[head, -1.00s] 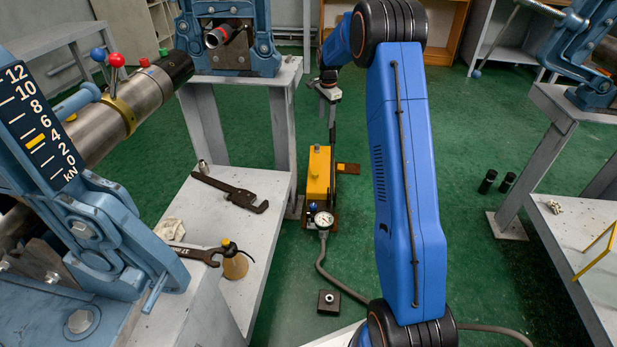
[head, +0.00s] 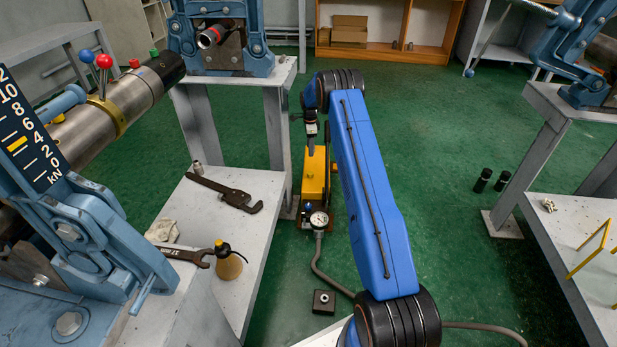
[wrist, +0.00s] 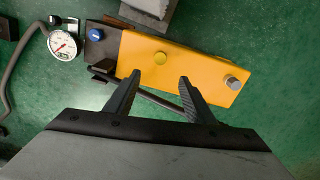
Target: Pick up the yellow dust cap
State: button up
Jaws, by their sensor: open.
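My gripper (wrist: 160,76) is open and empty above the pump. In the head view my gripper (head: 311,147) hangs over the far end of the yellow pump (head: 314,178), and the cap is too small to make out surely.
A pressure gauge (wrist: 63,44) and a blue knob (wrist: 95,33) sit by the pump's left end in the wrist view. A metal bolt (wrist: 232,82) is at its right end. A grey bench (head: 212,215) with a wrench (head: 225,192) stands left of the pump.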

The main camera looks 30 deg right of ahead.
aim_at(311, 173)
notch_tip(311, 173, down, 17)
jog(key=shift+d, duration=0.15)
jog(key=c, duration=1.1)
